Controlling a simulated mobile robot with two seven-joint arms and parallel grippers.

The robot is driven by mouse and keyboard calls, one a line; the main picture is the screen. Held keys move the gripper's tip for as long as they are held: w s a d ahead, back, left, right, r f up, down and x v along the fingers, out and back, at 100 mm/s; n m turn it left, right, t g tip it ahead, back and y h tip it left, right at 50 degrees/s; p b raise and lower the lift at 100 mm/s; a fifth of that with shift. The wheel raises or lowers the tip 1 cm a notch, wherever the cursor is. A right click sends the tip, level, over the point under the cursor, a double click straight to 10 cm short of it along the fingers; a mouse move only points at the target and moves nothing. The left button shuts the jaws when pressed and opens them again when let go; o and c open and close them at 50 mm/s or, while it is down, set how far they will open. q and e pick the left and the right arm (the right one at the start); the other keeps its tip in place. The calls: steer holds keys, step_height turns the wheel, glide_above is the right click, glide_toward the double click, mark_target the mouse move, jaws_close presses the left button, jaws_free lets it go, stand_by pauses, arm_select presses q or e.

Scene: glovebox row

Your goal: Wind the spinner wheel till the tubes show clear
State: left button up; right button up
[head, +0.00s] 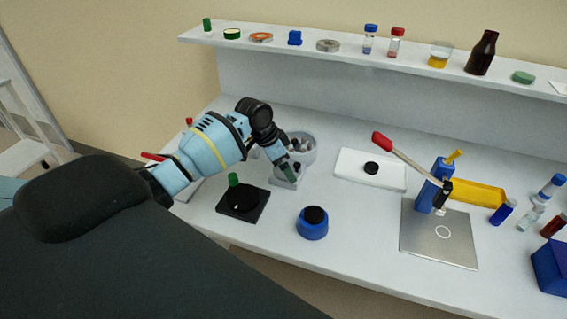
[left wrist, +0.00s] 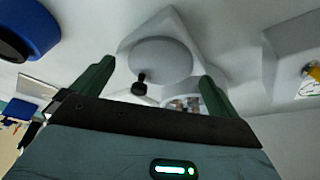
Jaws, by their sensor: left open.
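The spinner is a white unit with a round grey-white drum (head: 309,152) at the back left of the bench, partly hidden by my left arm. Its pale wheel (left wrist: 160,60) shows face-on in the left wrist view, with a small black crank knob (left wrist: 139,87) at its lower left. Tubes (left wrist: 186,104) show beyond the wheel inside the drum, small and partly hidden; I cannot tell how clear they are. My left gripper (head: 288,171) is at the spinner's front. Its green fingers (left wrist: 153,78) are open, with the knob between them in the picture and touching neither. My right gripper is out of view.
A white pad (head: 350,178) and a blue lever press (head: 431,187) are to the right. A shelf (head: 345,56) runs behind.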

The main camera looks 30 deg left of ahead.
arm_select(q)
steer(key=v, duration=0.7)
